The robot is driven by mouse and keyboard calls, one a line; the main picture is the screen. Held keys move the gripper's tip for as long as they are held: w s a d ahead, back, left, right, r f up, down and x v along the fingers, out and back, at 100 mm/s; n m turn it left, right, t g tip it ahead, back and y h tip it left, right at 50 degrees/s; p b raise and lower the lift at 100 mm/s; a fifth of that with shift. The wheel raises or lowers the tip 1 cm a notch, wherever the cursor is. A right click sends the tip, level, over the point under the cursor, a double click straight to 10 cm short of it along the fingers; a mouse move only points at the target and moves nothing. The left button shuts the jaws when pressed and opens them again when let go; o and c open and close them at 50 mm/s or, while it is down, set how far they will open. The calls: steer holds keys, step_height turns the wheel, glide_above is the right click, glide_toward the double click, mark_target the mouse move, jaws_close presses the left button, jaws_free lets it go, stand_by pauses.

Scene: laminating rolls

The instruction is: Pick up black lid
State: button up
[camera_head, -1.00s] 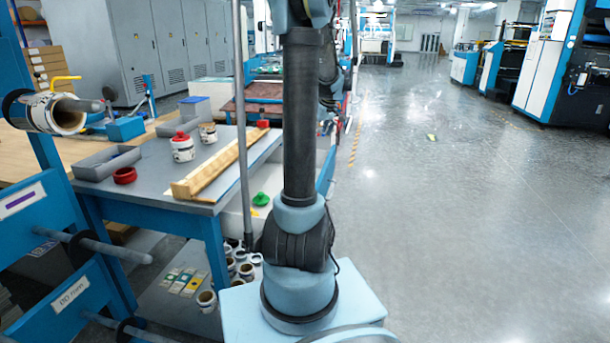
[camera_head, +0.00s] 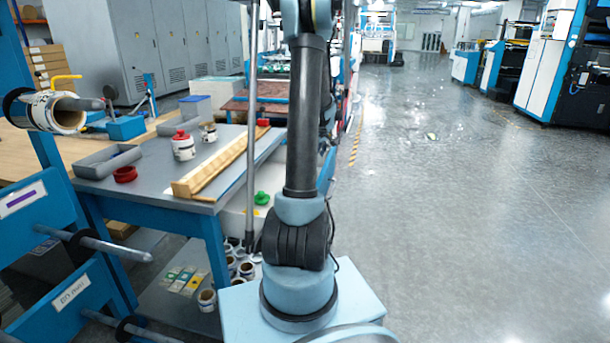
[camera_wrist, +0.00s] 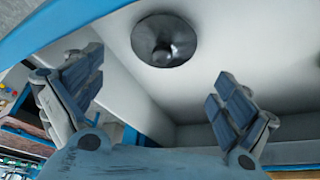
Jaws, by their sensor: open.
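The black lid (camera_wrist: 163,40) is a dark round disc with a knob in its middle, seen in the wrist view. It lies on the pale inner surface of a white bin (camera_wrist: 215,35). My gripper (camera_wrist: 158,68) is open, with one finger on each side and the lid between and just beyond the fingertips in the picture. The fingers hold nothing, and a gap shows between them and the lid. In the head view the lid and my gripper are hidden or out of frame.
A grey table (camera_head: 145,190) holds a wooden bar (camera_head: 220,162), a red lid (camera_head: 125,174) and jars. A green lid (camera_head: 262,198) lies in a white bin beside the table. A blue rack with rods stands at left. The floor at right is clear.

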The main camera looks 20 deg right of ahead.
steer(key=shift+s+x, duration=0.1)
steer(key=shift+x, duration=1.15)
steer(key=shift+s+x, duration=0.15)
steer(key=shift+x, duration=1.1)
steer(key=shift+f, duration=0.1)
jaws_close()
